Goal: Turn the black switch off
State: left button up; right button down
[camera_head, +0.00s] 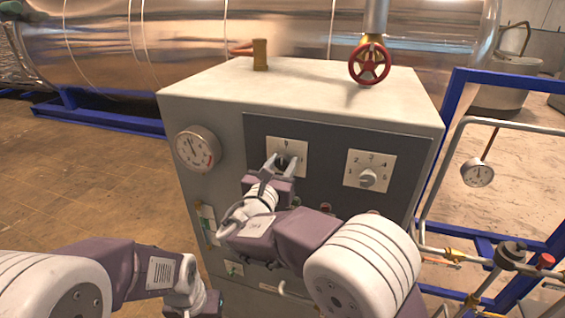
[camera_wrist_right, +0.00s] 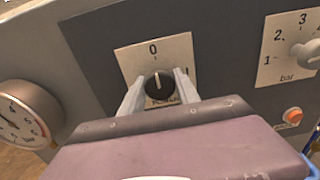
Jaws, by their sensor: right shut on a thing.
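The black switch (camera_wrist_right: 159,86) is a round knob on a white square plate (camera_wrist_right: 181,50) in the right wrist view. The plate has a "0" at the top and a mark at the right. The knob's white pointer line stands nearly upright, toward the "0". My right gripper (camera_wrist_right: 158,91) is shut on the knob, one finger on each side. In the head view my right gripper (camera_head: 283,161) is at the switch's plate (camera_head: 299,147) and mostly covers the knob. My left gripper (camera_head: 193,305) is low at the bottom edge; its fingers are not clear.
To the right on the dark panel is a numbered bar dial (camera_head: 367,178). A pressure gauge (camera_head: 197,149) is at the panel's left. A red handwheel (camera_head: 369,63) stands over the cabinet top (camera_head: 310,90). Blue frame bars (camera_head: 452,100) and pipes are at the right.

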jog(key=shift+r, duration=0.2)
jog(key=c, duration=0.9)
grip_release()
jog(key=shift+c, duration=0.2)
jog(key=shift+o, duration=0.2)
jog(key=shift+f, duration=0.1)
jog(key=b+v, duration=0.3)
jog(key=v, duration=0.6)
